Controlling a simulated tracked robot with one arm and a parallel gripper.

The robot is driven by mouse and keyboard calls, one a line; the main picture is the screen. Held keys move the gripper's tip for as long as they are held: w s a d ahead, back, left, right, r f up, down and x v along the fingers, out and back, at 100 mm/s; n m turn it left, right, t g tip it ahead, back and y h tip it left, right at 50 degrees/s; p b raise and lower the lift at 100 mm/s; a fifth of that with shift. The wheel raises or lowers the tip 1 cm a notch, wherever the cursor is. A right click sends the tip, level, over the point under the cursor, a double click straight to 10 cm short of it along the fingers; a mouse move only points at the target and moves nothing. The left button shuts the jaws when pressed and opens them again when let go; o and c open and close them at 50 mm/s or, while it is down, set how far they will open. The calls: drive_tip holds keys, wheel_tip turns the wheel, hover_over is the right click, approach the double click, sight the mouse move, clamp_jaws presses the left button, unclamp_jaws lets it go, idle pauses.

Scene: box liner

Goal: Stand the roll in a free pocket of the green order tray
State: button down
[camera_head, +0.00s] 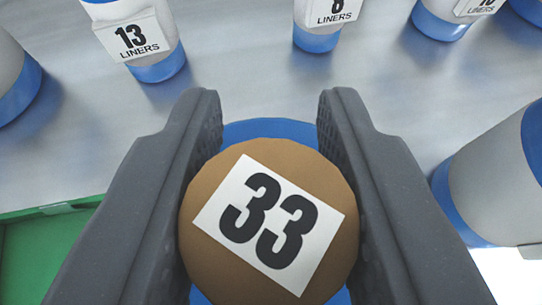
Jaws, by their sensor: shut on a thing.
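The roll (198,243) is between the two dark fingers of my gripper (268,130), seen end-on from above. Its brown round top carries a white label with the number 33, and blue shows around and behind the top. My gripper is shut on the roll, one finger at each side. The roll's lower part is hidden beneath its top. A corner of the green order tray (50,250) shows at the lower left, partly behind the left finger. Its pockets cannot be made out.
Several other white and blue rolls stand on the grey surface (260,65). One labelled 13 LINERS (130,38) is at the upper left, another (325,20) at the top middle. A large one (495,175) is close at the right. The surface just beyond my fingertips is clear.

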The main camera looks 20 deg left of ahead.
drive_tip(key=c, duration=1.1)
unclamp_jaws()
drive_tip(key=shift+r, duration=0.1)
drive_tip(key=p+v, duration=0.2)
drive_tip(key=v, duration=1)
drive_tip(key=shift+p, duration=0.35)
drive_tip(key=shift+s, duration=0.1)
